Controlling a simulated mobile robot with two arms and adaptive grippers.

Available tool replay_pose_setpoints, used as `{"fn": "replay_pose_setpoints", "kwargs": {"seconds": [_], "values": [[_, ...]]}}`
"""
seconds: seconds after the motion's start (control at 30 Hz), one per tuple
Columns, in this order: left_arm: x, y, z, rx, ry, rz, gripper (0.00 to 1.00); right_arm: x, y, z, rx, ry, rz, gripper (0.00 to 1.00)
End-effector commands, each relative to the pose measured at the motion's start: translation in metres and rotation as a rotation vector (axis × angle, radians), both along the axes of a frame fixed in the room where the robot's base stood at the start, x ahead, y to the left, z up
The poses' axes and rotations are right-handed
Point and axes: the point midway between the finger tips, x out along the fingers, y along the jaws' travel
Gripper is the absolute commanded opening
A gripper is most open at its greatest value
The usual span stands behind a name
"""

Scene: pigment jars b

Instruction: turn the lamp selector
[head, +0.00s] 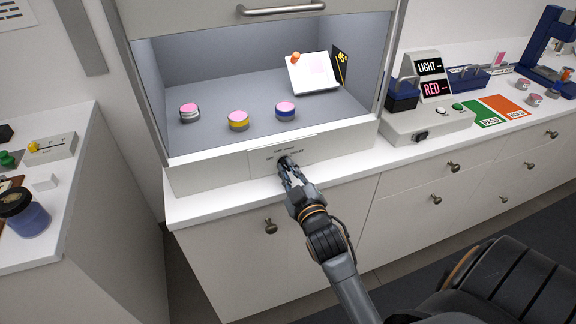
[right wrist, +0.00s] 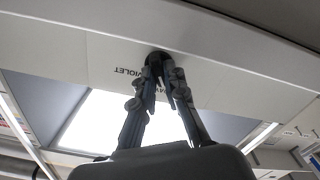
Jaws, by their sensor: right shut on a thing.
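The lamp selector (head: 283,161) is a small dark knob on the white front panel of the viewing booth, with small lettering around it. My right gripper (head: 287,172) is at the panel with its fingers shut on the knob. In the right wrist view the knob (right wrist: 157,57) sits between the fingertips of the gripper (right wrist: 162,72), which cover most of it. The word VIOLET is readable upside down beside it. The knob's pointer direction is hidden. My left gripper is in neither view.
The grey booth (head: 215,100) holds three pink-topped jars, one banded yellow (head: 238,121), and a tilted white board (head: 313,74). A control box (head: 428,122) with LIGHT and RED signs stands to the right, near green (head: 484,114) and orange (head: 508,108) mats. Drawers lie below the counter.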

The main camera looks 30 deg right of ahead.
Motion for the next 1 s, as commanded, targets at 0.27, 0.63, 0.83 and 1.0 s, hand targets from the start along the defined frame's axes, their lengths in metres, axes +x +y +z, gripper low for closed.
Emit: {"fn": "replay_pose_setpoints", "kwargs": {"seconds": [0.27,0.63,0.83,1.0], "values": [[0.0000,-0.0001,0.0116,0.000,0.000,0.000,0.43,-0.0003,-0.0005,0.0010,0.143,-0.033,-0.001,0.00],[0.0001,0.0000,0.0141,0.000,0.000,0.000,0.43,-0.0003,-0.0007,-0.0004,0.201,-0.047,0.000,0.00],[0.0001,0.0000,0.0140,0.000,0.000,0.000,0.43,-0.0003,-0.0006,-0.0005,0.201,-0.047,0.000,0.00],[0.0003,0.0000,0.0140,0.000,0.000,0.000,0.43,-0.0003,-0.0006,-0.0005,0.200,-0.047,0.000,0.28]]}}
